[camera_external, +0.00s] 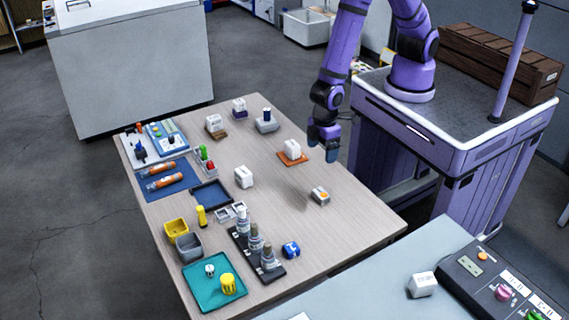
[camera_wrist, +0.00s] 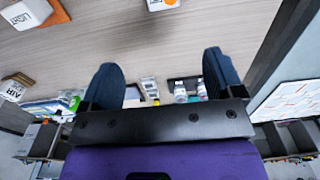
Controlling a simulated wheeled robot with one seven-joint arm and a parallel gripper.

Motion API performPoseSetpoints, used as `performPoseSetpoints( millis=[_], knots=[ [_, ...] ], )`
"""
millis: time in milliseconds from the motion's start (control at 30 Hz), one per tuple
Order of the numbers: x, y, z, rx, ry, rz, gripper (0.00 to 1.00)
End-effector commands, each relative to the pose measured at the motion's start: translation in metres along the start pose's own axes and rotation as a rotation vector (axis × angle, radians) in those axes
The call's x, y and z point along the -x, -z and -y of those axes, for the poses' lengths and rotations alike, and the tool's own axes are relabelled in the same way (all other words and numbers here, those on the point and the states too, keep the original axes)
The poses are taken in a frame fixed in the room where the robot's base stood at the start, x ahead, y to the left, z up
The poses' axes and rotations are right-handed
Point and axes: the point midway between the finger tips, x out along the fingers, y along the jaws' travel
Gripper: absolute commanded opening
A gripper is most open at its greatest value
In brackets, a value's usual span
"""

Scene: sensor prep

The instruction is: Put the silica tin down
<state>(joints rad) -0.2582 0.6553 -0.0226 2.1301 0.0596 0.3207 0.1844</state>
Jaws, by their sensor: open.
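My gripper (camera_external: 325,148) is open and empty above the right side of the wooden table (camera_external: 175,205). In the wrist view its two dark blue fingers (camera_wrist: 163,80) stand wide apart with nothing held between them. No label reading silica is legible, so I cannot tell for sure which thing is the silica tin. A small blue and white container (camera_external: 291,250) lies near the table's front right edge.
A white block (camera_external: 292,149) on an orange-brown pad is close to my gripper; the wrist view shows a block marked LIGHT (camera_wrist: 28,14). A rack of bottles (camera_external: 254,245), a teal tray (camera_external: 205,292) and a blue tray (camera_external: 211,194) stand farther off.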

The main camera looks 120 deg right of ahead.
Motion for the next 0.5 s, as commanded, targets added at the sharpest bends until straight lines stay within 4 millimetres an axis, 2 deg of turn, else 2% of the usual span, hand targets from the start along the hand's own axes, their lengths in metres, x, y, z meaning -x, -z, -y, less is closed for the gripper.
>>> performPoseSetpoints(
  millis=[33, 100, 267, 500],
  knots=[
    [0.025, 0.002, -0.004, -0.002, 0.007, -0.021, 0.87],
    [0.054, -0.001, -0.01, -0.003, 0.013, -0.04, 0.87],
    [0.118, -0.011, -0.024, -0.003, 0.024, -0.084, 0.87],
    [0.203, -0.042, -0.046, 0.0, 0.034, -0.152, 0.87]
  ],
)
